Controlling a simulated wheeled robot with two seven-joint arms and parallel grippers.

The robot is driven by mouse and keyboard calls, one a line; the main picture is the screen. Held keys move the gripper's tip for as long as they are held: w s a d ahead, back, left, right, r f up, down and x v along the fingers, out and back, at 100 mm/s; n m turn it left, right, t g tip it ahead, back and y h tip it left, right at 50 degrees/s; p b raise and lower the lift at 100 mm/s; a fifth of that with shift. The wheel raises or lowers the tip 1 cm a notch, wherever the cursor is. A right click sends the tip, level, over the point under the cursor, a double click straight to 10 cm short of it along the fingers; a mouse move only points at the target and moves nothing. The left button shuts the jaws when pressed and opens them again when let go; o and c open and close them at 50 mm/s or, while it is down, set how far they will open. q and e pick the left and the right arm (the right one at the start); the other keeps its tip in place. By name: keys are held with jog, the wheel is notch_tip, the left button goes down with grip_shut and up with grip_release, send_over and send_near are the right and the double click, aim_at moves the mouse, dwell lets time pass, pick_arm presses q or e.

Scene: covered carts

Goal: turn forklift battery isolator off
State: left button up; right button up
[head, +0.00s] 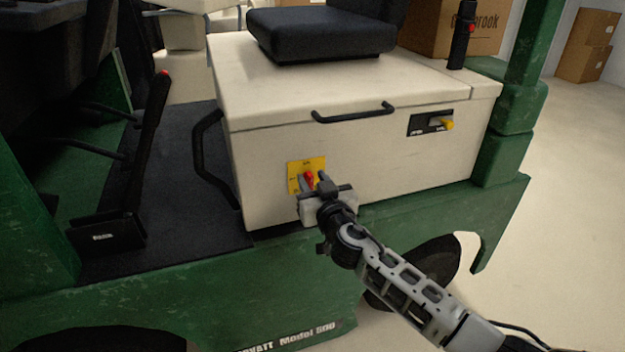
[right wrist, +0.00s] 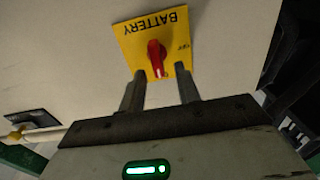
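The battery isolator is a red rotary knob (head: 309,176) on a yellow plate (head: 294,168) low on the cream front panel of the forklift's seat box. In the right wrist view the red knob (right wrist: 156,57) and the yellow plate marked BATTERY (right wrist: 128,35) appear upside down. My right gripper (head: 316,182) is in front of the plate. In the right wrist view its two fingers (right wrist: 160,76) are apart, one on each side of the knob's lower end, and I cannot tell whether they touch it. My left gripper is not in view.
A black panel with a yellow-ended lever (head: 447,125) sits to the right on the same cream box (head: 380,160). A black grab handle (head: 355,112) is above the isolator and another black rail (head: 203,150) is to its left. The green chassis (head: 220,290) lies below.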

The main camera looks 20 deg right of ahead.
jog(key=shift+w, duration=0.5)
grip_shut()
